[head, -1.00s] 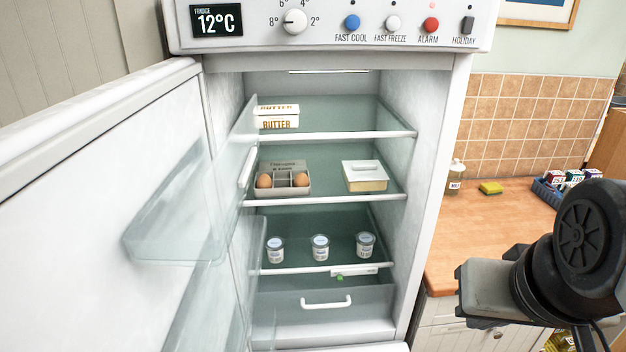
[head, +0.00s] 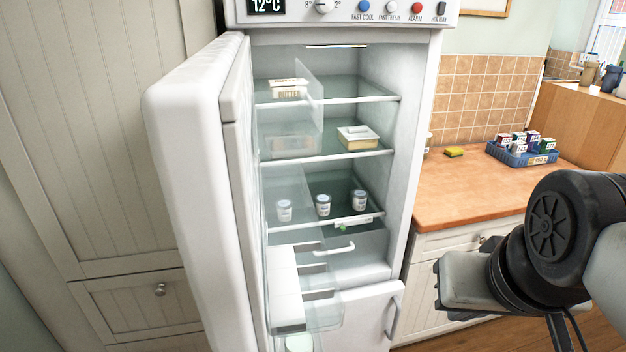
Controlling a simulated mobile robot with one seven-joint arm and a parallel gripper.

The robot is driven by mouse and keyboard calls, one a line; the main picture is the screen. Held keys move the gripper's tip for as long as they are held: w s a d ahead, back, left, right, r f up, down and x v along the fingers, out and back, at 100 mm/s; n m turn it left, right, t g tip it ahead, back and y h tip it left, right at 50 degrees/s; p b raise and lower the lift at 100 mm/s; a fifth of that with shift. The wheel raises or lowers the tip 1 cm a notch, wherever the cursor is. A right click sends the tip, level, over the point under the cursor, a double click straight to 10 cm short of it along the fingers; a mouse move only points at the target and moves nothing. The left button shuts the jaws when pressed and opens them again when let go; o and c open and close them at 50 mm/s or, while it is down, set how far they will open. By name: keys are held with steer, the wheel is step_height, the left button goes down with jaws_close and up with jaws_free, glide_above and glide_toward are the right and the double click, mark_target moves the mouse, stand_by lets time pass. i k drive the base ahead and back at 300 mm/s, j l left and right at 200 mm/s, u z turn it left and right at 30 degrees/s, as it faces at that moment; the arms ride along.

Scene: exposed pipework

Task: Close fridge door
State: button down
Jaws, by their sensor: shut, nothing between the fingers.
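The fridge door (head: 190,170) is white and stands wide open on the left side of the fridge (head: 415,150). It swings out toward me, and its outer face and thick edge show. Clear shelves (head: 295,210) on its inner side overlap the view of the fridge interior. Part of my arm (head: 545,240) shows at the lower right, in front of the counter and apart from the door. My gripper's fingers do not show in this view.
Butter (head: 289,88), a lidded dish (head: 357,138) and several small pots (head: 323,205) stand on the fridge shelves. A lower white door (head: 362,320) is shut. A wooden counter (head: 470,190) with a blue crate (head: 521,153) is on the right. Panelled cupboards (head: 85,130) are on the left.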

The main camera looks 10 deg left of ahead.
mark_target(200, 119)
steer(key=k+j+z, duration=0.1)
steer(key=k+j, duration=0.5)
steer(key=k, duration=0.15)
steer(key=j+u, duration=0.15)
steer(key=j, duration=0.25)
steer(key=i+j+u, duration=0.2)
steer(key=j, duration=0.2)
steer(key=k+z, duration=0.1)
steer(key=k, duration=0.15)
